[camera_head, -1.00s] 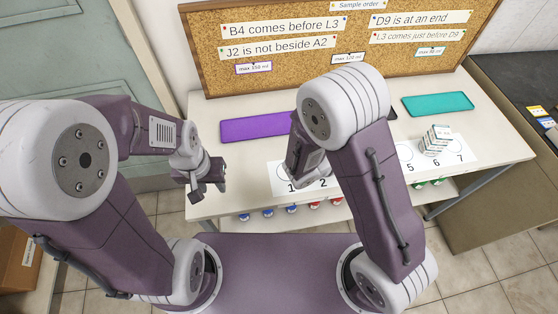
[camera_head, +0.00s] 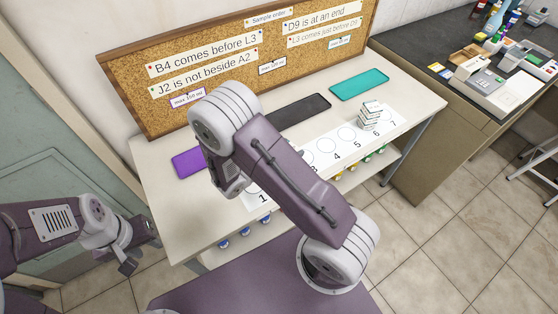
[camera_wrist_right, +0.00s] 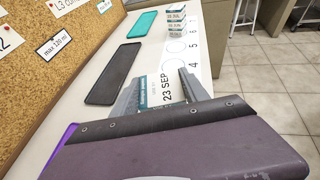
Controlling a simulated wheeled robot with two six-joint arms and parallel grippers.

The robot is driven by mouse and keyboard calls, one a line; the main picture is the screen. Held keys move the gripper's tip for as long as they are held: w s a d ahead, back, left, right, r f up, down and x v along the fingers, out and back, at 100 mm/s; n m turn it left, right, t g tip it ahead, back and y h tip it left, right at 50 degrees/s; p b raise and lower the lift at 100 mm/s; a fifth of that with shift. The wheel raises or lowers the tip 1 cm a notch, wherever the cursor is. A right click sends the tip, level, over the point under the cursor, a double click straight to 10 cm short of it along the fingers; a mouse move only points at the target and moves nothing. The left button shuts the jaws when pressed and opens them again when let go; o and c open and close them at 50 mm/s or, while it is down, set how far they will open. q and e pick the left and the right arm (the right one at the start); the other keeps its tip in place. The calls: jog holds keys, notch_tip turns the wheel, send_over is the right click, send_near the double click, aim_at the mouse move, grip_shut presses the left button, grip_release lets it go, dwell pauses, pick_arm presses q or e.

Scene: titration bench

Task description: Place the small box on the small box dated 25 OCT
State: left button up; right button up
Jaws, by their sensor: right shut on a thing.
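In the right wrist view, my right gripper (camera_wrist_right: 160,92) is shut on a small white box with a teal panel (camera_wrist_right: 167,90), marked 23 SEP. In the head view the right gripper (camera_head: 232,188) is largely behind my own arm, and the held box is hidden. A stack of small white boxes (camera_head: 369,116) stands on the numbered strip near spot 6. The stack also shows beyond the gripper in the right wrist view (camera_wrist_right: 176,22), clear of the held box. Its dates are too small to read surely. My left gripper (camera_head: 140,258) is empty, off the table's left front.
The white numbered strip (camera_head: 325,152) runs along the table front. Purple (camera_head: 187,163), black (camera_head: 302,109) and teal (camera_head: 359,85) mats lie behind it. A corkboard (camera_head: 230,55) with notes stands at the back. A dark bench (camera_head: 455,100) with equipment is at the right.

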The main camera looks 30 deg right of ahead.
jog(key=shift+w+a+f, duration=0.9)
jog(key=shift+a, duration=0.1)
notch_tip(320, 180, down, 3)
jog(key=shift+s+f, duration=0.1)
jog(key=shift+f, duration=0.45)
jog(key=shift+f, duration=0.1)
jog(key=o, duration=1.4)
jog(key=shift+c, duration=0.2)
